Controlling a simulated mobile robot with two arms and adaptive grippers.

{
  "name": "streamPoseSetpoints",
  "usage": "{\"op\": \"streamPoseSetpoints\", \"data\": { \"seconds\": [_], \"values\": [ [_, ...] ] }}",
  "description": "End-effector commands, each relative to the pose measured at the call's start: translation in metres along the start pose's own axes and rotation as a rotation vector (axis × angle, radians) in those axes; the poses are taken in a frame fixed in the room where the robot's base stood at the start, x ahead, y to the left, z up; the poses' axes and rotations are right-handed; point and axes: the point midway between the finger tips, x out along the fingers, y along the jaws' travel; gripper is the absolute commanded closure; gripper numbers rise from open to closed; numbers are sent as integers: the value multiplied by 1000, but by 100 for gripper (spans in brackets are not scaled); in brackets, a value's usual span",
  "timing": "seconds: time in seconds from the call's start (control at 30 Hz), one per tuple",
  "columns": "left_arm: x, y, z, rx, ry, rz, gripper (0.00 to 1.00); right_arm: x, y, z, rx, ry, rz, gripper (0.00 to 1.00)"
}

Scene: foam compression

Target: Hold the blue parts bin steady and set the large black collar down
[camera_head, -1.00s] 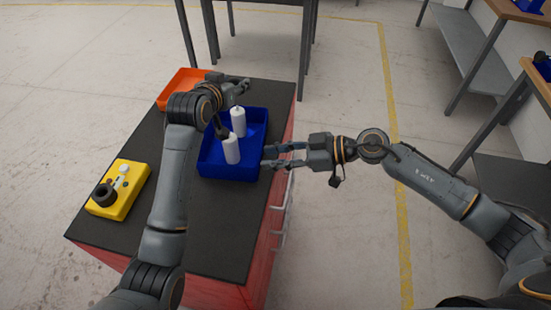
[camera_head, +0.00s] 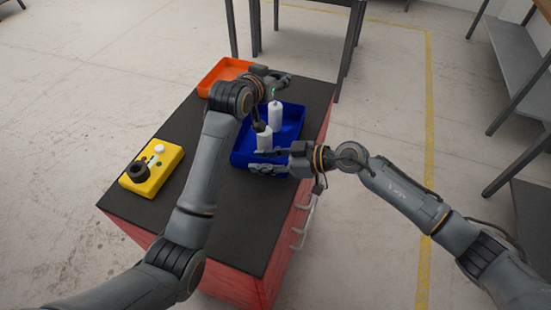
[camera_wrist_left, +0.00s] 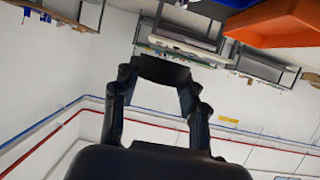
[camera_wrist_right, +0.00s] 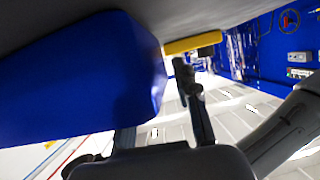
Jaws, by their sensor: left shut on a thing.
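The blue parts bin (camera_head: 240,157) sits on the dark cart top, with two white cylinders (camera_head: 275,113) upright in it. My left gripper (camera_head: 283,82) is above the bin's far side, shut on a black piece (camera_wrist_left: 165,70) that looks like the large black collar. In the left wrist view the piece spans the fingertips; in the head view it is hard to make out. My right gripper (camera_head: 262,160) is open at the bin's near right edge, its fingers close to the wall. In the right wrist view the bin (camera_wrist_right: 80,80) fills the left; contact is unclear.
A yellow block (camera_head: 166,168) with a black ring-shaped part (camera_head: 139,173) and small white pieces stands on the left of the cart. An orange tray (camera_head: 212,85) sits behind the bin. The dark cart top (camera_head: 225,240) is bare in front. My left arm crosses over it.

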Motion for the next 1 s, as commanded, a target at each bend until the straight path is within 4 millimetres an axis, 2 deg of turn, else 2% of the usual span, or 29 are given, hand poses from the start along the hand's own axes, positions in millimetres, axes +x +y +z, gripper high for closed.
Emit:
{"op": "streamPoseSetpoints", "data": {
  "seconds": [0.3,0.33,0.47,0.7,0.77,0.9,1.0],
  "values": [
    [0,0,0,0,1,0,88,4,0,0,0,0,0,70],
    [0,0,0,0,1,0,88,4,0,0,0,0,0,72],
    [0,0,0,0,1,0,88,3,0,0,0,0,0,98],
    [0,0,-1,1,1,1,88,3,0,0,0,0,0,100],
    [-2,-1,-8,5,5,9,88,3,0,0,0,0,0,100],
    [-14,-3,-37,27,8,64,88,3,0,0,0,0,0,100],
    [-20,-2,-48,41,4,100,88,3,0,0,0,0,0,100]
  ]
}}
